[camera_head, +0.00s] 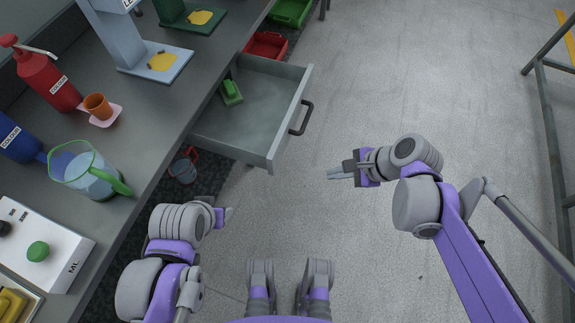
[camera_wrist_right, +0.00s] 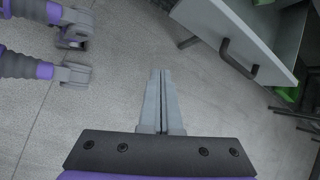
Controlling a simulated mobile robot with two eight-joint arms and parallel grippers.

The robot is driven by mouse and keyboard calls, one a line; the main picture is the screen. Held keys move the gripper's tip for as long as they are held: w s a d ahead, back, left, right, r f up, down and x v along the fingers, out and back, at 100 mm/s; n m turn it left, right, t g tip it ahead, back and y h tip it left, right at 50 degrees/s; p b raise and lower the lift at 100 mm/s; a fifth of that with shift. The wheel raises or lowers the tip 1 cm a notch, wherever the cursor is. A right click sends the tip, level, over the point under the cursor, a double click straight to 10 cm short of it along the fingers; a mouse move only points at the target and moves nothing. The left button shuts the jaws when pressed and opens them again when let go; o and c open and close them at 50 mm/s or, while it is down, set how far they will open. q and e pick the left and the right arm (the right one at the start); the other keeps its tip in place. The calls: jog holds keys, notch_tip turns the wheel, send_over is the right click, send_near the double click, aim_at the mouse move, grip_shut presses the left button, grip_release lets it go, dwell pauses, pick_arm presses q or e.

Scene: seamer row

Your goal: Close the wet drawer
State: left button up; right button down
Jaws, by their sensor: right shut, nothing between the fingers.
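The grey drawer (camera_head: 262,100) is pulled out from under the counter, with a green object (camera_head: 231,92) lying inside it. Its dark bar handle (camera_head: 301,118) is on the front panel. In the right wrist view the drawer front (camera_wrist_right: 235,30) and the handle (camera_wrist_right: 238,62) show at the upper right. My right gripper (camera_head: 333,174) is shut and empty, out over the floor in front of the drawer, apart from the handle. My left gripper (camera_head: 229,214) is low beside the counter; its fingers are too small to judge.
The counter (camera_head: 160,110) holds a red pump bottle (camera_head: 48,80), an orange cup (camera_head: 97,105), a clear jug (camera_head: 90,175) and a white button box (camera_head: 45,245). A bucket (camera_head: 183,168) stands below the drawer. A metal frame (camera_head: 545,110) is at right. The floor between is clear.

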jog(key=w+a+f+m+b, duration=0.1)
jog(key=w+a+f, duration=0.1)
jog(key=a, duration=0.1)
jog(key=w+a+f+m+y+b, duration=0.1)
jog(key=w+a+f+m, duration=0.1)
jog(key=a, duration=0.2)
jog(key=w+a+f+m+y+b, duration=0.1)
jog(key=w+a+f+m, duration=0.1)
jog(key=a, duration=0.2)
jog(key=shift+a+f, duration=0.15)
jog(key=shift+f, duration=0.25)
pick_arm(q)
jog(key=shift+s+d+f, duration=0.1)
jog(key=shift+s+f, duration=0.15)
jog(key=shift+f, duration=0.8)
jog(key=shift+s+f, duration=0.25)
jog(key=shift+f, duration=0.75)
pick_arm(e)
jog(key=shift+w+a, duration=0.25)
jog(key=shift+a, duration=0.2)
